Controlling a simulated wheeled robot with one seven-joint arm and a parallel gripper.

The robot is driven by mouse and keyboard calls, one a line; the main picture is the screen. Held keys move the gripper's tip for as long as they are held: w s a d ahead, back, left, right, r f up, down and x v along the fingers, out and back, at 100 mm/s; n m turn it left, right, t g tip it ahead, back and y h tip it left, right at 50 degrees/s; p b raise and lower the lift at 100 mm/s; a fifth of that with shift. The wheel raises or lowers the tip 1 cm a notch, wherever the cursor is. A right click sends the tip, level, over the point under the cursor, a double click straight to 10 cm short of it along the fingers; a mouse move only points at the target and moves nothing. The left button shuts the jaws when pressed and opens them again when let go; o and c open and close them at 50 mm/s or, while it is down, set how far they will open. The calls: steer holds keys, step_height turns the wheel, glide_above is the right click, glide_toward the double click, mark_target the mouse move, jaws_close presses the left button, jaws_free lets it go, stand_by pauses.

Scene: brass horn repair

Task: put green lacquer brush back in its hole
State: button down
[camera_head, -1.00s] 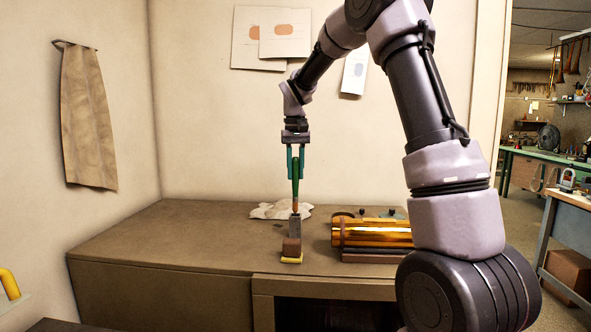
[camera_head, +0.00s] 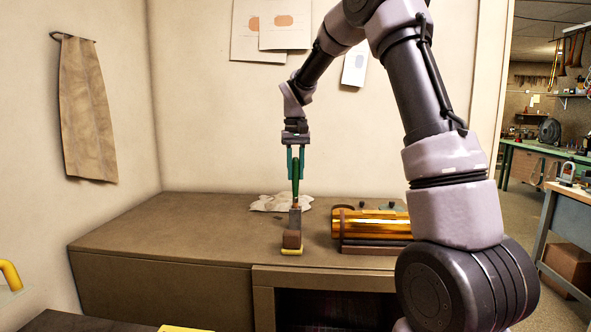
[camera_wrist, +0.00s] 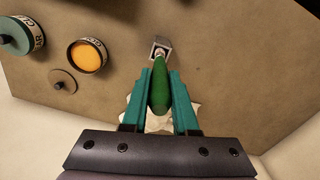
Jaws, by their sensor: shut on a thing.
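The green lacquer brush (camera_head: 296,175) hangs upright, handle up, between the teal fingers of my gripper (camera_head: 295,176). My gripper is shut on its green handle, which also shows in the wrist view (camera_wrist: 160,92). In the wrist view the holder's square opening (camera_wrist: 160,43) lies just past the fingertips. The bristles are hidden, and I cannot tell how deep they sit.
A crumpled white cloth (camera_head: 280,203) lies behind the holder. A shiny brass cylinder (camera_head: 370,224) rests on a dark cradle to the right. In the wrist view, an open can of orange lacquer (camera_wrist: 87,57), a teal-lidded can (camera_wrist: 18,36) and a round lid (camera_wrist: 62,82) stand at left.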

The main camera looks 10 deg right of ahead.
mark_target(296, 202)
steer(key=shift+f, duration=2.5)
steer(key=c, duration=0.6)
jaws_free()
step_height(296, 202, up, 11)
steer(key=shift+f, duration=0.1)
steer(key=shift+s, duration=0.1)
